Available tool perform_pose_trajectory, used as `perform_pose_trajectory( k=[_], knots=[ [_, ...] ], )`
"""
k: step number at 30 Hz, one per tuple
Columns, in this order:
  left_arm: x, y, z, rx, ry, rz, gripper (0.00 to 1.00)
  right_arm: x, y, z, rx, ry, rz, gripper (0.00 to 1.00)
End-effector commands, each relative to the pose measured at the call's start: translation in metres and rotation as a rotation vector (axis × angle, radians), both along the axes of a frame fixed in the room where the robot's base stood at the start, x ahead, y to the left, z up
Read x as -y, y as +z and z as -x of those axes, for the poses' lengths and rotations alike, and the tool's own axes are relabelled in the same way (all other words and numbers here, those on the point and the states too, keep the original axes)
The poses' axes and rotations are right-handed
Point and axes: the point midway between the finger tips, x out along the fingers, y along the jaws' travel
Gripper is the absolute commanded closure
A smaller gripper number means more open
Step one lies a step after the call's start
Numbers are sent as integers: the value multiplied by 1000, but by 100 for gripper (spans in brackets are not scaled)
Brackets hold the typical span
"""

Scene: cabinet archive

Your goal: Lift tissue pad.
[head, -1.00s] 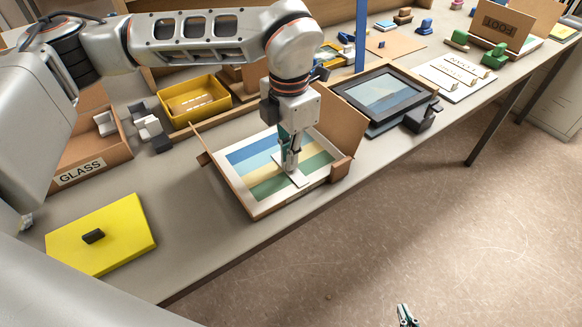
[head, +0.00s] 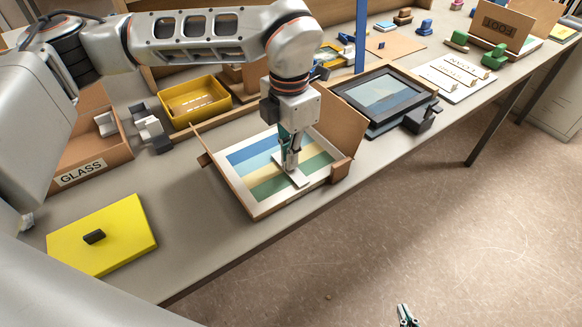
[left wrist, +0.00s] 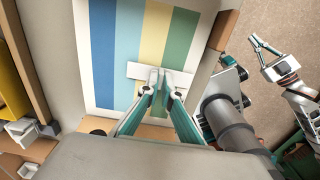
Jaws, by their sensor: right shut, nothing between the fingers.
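The tissue pad is a thin white strip (head: 298,180) lying on or just over the striped picture (head: 258,170) in the open cardboard box; I cannot tell whether it touches. My left gripper (head: 289,170) points down at the pad's middle. Its fingertips (left wrist: 163,79) are close together over the pad and hide part of it. I cannot tell whether they pinch it. My right gripper (head: 406,312) is shut and empty, over the floor at the bottom edge of the head view.
Brown box flaps (head: 342,130) stand up behind and beside the picture. A black-framed picture (head: 372,118) lies to the right. A yellow tray (head: 220,103), a GLASS box (head: 112,160) and a yellow panel with a black knob (head: 130,225) are to the left. Bare table lies between panel and box.

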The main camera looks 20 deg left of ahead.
Motion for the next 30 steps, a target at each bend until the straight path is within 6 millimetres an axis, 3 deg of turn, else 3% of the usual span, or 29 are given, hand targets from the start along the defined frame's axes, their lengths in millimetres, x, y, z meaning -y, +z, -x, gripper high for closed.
perform_pose_trajectory(
  k=[30],
  knots=[
    [0, 47, 0, 1, 0, 0, 100, 0, 38, -9, 25, 0, -1, 100]
  ],
)
